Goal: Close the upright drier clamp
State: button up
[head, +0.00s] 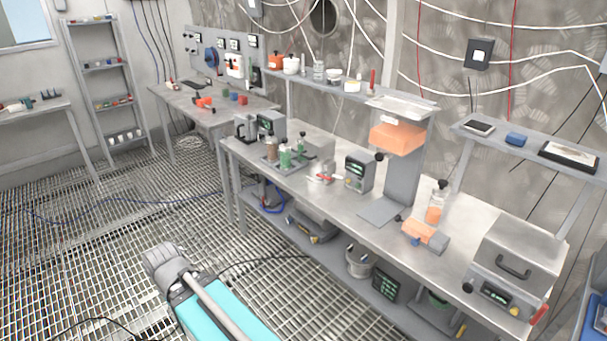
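No part is clearly marked as the upright drier clamp. A small grey device with a red lever (324,178) sits mid-bench, left of a box with a display (359,173). A tall grey stand with an orange block (397,137) rises behind the bench's middle; a black knob is on its left side. A grey lidded box (516,256) with a black handle and a red lever (539,314) stands at the bench's right end. I cannot tell which of these is the drier or whether any clamp is open. My gripper does not show; only parts of my own body appear at the bottom.
The long steel bench (375,233) holds bottles (285,158), an orange-and-grey item (424,234) and an orange-filled bottle (435,205). Its lower shelf holds a pot (359,262) and other equipment. The grated floor (110,225) in front is mostly open, with thin cables across it.

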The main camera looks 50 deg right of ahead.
aim_at(321, 176)
jog(key=z, duration=0.25)
jog(key=i, duration=0.9)
jog(key=z, duration=0.65)
